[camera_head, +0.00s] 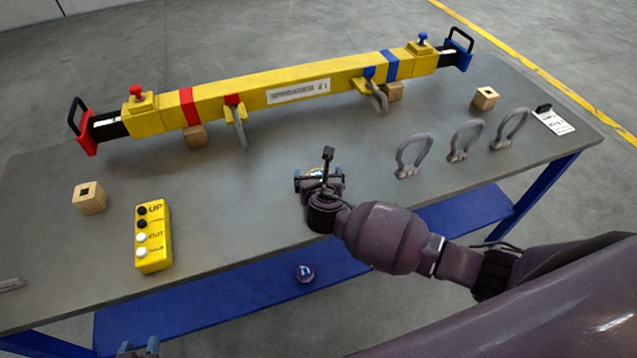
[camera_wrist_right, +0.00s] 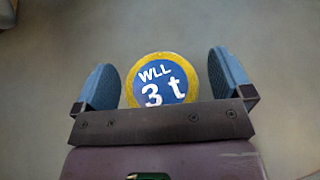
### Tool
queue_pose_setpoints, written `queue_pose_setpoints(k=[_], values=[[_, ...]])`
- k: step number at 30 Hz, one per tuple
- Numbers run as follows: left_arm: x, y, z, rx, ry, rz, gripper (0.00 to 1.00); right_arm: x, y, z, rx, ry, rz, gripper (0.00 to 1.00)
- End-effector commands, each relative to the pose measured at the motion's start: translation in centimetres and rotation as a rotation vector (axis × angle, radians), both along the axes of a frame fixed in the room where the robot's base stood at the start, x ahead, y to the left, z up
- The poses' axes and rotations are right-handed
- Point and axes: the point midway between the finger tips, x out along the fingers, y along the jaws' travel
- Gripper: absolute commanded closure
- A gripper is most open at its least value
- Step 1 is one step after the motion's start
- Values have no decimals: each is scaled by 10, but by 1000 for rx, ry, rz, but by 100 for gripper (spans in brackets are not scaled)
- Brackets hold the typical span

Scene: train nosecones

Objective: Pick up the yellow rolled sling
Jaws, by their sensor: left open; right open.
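The yellow rolled sling shows in the right wrist view as a round disc (camera_wrist_right: 162,80) with a yellow rim and a blue face marked "WLL 3 t". My right gripper (camera_head: 319,180) is open above the grey table, with one blue finger on each side of the disc in its wrist view and gaps between. I cannot tell its height over the sling. In the head view the gripper hides most of the sling, and only a small bit of its face (camera_head: 316,171) shows. My left gripper (camera_head: 139,346) is at the bottom edge, mostly out of frame, open and apart from the sling.
A yellow spreader beam (camera_head: 260,95) lies along the back of the table (camera_head: 235,215) on wooden blocks. Several grey shackles (camera_head: 414,157) stand to the right. A yellow control box (camera_head: 153,236) and a wooden block (camera_head: 89,198) are left. The table around the sling is clear.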

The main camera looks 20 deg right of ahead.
Motion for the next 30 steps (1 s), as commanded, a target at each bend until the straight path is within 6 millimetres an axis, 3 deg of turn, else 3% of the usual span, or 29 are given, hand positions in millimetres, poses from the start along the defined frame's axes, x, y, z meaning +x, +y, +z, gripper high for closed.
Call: queue_pose_setpoints(k=[5,16,25,30], values=[[0,0,1,0,-1,0,57,0,0,0,0,0,0,5],[4,-1,3,0,-9,-2,57,0,0,0,0,0,0,62],[6,-1,6,0,-14,-3,57,0,0,4,0,-2,0,62],[7,-1,13,0,-17,-3,57,1,0,25,1,-5,1,62]])
